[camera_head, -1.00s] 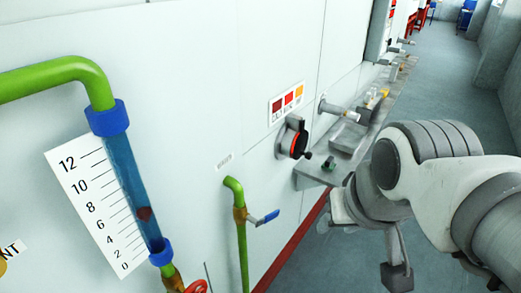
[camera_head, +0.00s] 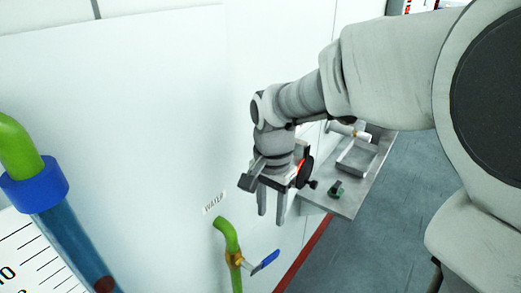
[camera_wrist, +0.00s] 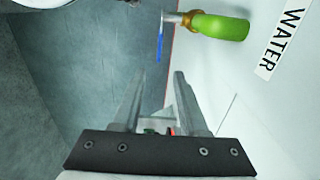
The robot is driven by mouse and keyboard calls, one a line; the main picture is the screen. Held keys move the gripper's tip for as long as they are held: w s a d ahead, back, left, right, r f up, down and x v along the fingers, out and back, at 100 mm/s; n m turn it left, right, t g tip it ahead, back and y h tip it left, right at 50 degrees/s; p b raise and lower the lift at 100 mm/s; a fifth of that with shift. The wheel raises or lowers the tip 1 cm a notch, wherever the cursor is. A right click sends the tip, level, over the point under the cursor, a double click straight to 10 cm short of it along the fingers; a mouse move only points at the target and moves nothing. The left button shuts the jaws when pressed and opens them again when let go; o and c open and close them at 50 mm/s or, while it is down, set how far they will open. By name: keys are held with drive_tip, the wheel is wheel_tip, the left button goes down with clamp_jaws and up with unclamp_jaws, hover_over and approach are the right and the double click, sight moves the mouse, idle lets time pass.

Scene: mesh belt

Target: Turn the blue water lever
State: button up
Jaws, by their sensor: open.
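The blue water lever (camera_head: 265,261) sticks out to the right of a brass valve (camera_head: 235,260) on a green pipe (camera_head: 228,235) beside the white wall. In the wrist view the lever (camera_wrist: 159,42) is a thin blue bar near the top, beside the green pipe (camera_wrist: 218,26). My gripper (camera_head: 271,222) is open and empty, pointing down above the lever and apart from it. In the wrist view its two fingers (camera_wrist: 162,85) reach up toward the lever with a gap between them. A WATER label (camera_head: 214,203) is on the wall above the pipe.
A flow gauge tube with a blue collar (camera_head: 35,184) and scale stands at the left. Floor (camera_head: 385,240) to the right is clear.

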sight(269, 256)
wheel_tip(269, 256, down, 17)
drive_tip(key=shift+r+b, duration=0.1)
drive_tip(key=shift+b, duration=0.85)
clamp_jaws()
idle(0.8)
